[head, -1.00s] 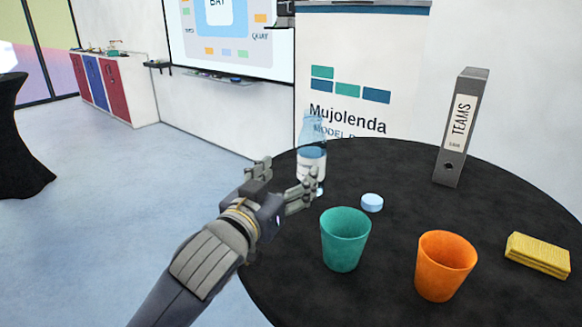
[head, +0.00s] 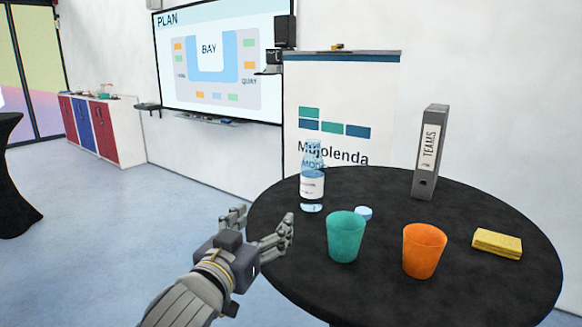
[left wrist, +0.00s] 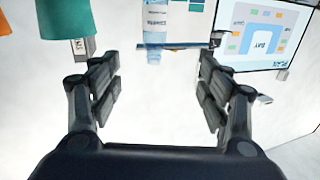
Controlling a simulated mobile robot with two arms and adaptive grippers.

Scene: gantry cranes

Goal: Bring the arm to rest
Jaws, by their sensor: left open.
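My left gripper (head: 262,228) is open and empty in the head view, at the left edge of the round black table, left of the teal cup. Its two spread fingers also show in the left wrist view (left wrist: 158,95), with nothing between them. My right gripper is not in view.

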